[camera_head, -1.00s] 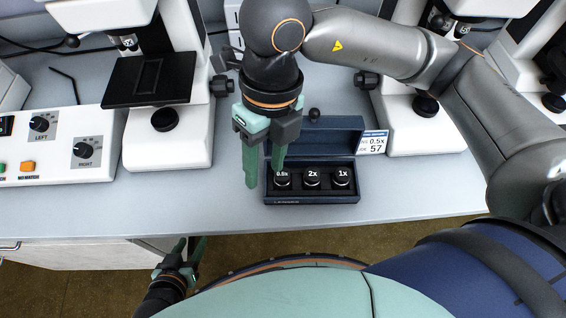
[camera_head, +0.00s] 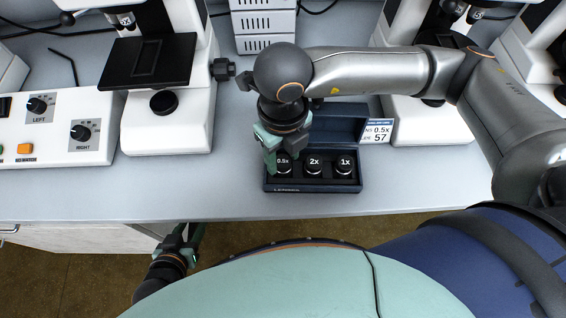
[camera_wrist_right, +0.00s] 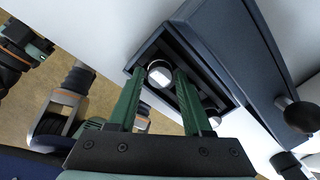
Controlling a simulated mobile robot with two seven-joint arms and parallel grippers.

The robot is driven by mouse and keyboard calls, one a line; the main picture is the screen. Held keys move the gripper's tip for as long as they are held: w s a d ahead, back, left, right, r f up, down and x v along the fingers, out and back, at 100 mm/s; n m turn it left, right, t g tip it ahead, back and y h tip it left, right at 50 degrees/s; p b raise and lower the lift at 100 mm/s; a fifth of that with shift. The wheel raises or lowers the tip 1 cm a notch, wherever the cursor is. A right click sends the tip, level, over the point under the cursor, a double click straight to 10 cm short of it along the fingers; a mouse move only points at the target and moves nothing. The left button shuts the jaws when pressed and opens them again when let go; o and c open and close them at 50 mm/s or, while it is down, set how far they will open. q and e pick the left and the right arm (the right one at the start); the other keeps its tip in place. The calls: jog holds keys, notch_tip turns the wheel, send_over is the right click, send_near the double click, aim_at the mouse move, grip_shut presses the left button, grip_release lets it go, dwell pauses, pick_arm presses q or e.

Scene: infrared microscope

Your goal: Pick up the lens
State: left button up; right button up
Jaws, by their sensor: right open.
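A dark lens case (camera_head: 312,188) lies open on the table with three round lenses in a row. They are marked 0.5x (camera_head: 284,163), 2x (camera_head: 314,164) and 1x (camera_head: 345,165). My right gripper (camera_head: 273,160) is open over the left end of the case, at the 0.5x lens, and partly hides it. In the right wrist view its green fingers (camera_wrist_right: 160,72) stand apart, with a round light lens top (camera_wrist_right: 159,75) between their tips. I cannot tell if they touch it. My left gripper (camera_head: 190,234) hangs low beyond the table's front edge, away from the case.
A card (camera_head: 377,132) reading 0.5x and 57 stands right of the case lid (camera_head: 345,126). Microscopes (camera_head: 165,135) stand to the left and right. A control box (camera_head: 60,130) is at the far left. The table between control box and case is clear in front.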

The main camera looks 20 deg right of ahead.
notch_tip(320, 180, down, 2)
jog(key=shift+f, duration=0.1)
jog(key=shift+c, duration=0.2)
grip_shut()
